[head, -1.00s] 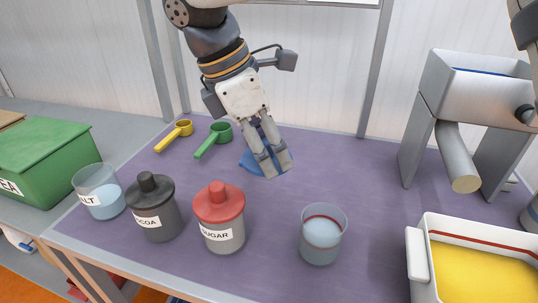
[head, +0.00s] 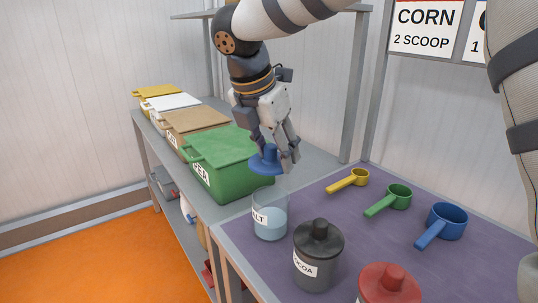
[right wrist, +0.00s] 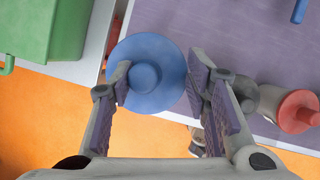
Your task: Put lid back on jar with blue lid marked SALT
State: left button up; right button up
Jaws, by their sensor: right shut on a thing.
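The SALT jar (head: 270,222) stands upright and uncovered on the near left corner of the purple table mat, with pale blue contents. The blue lid (head: 264,163), a disc with a knob, is in my right gripper (head: 290,158). It is above the SALT jar, apart from its rim. In the right wrist view the lid (right wrist: 172,72) faces the camera, with its round knob between the fingers of the right gripper (right wrist: 164,88). Most of what lies beneath the lid is hidden there. My left gripper is not in view.
A black COCOA jar (head: 318,262) and a red-lidded jar (head: 390,285) stand right of the SALT jar. Yellow (head: 350,180), green (head: 390,200) and blue (head: 445,222) scoops lie behind them. A green bin (head: 228,165) is close on the left.

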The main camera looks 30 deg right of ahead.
jog(key=shift+s+f, duration=0.1)
jog(key=shift+f, duration=3.05)
jog(key=shift+f, duration=0.2)
jog(key=o, duration=1)
jog(key=shift+o, duration=0.6)
jog(key=o, duration=0.4)
jog(key=shift+r, duration=0.1)
